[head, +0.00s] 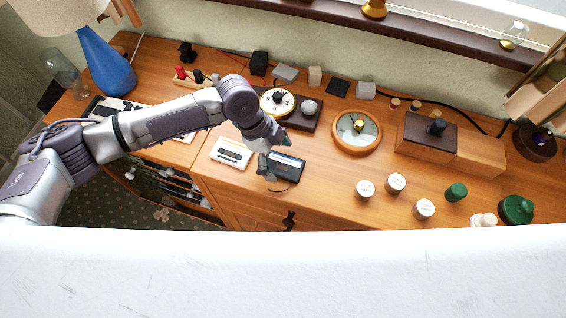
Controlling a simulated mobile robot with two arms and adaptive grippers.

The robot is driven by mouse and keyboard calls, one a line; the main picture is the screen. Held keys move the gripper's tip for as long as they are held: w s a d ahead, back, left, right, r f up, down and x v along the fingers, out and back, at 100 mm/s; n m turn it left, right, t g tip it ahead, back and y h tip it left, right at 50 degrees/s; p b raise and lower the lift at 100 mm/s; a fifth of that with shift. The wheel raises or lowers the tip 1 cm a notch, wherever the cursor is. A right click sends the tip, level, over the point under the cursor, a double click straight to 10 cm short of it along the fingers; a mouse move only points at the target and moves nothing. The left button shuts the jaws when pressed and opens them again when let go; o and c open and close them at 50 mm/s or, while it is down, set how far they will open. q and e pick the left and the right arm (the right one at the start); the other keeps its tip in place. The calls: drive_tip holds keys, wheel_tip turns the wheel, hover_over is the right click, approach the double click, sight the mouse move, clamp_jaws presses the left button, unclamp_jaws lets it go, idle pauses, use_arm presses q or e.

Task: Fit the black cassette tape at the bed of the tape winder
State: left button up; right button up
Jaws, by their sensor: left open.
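A black cassette tape (287,167) with a pale blue label strip lies flat near the front edge of the wooden cabinet top. My left gripper (268,168) is open, with its fingers pointing down at the left end of this cassette. The fingers partly cover that end, and I cannot tell whether they touch it. A dark base (312,123) with a cream round disc and a silver knob stands behind the gripper. It may be the tape winder, but its bed cannot be made out. My right gripper is not in view.
A white cassette (231,153) lies left of the black one. A round wooden-rimmed dial (357,149) and several white-lidded jars (365,189) stand to the right. Small blocks (285,73) line the back. A blue lamp (105,65) stands at the left, behind my arm.

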use_arm(q)
drive_tip(key=shift+d+f, duration=0.2)
drive_tip(key=shift+f, duration=0.25)
drive_tip(key=c, duration=1.2)
drive_tip(key=shift+c, duration=0.2)
drive_tip(key=shift+r, duration=0.1)
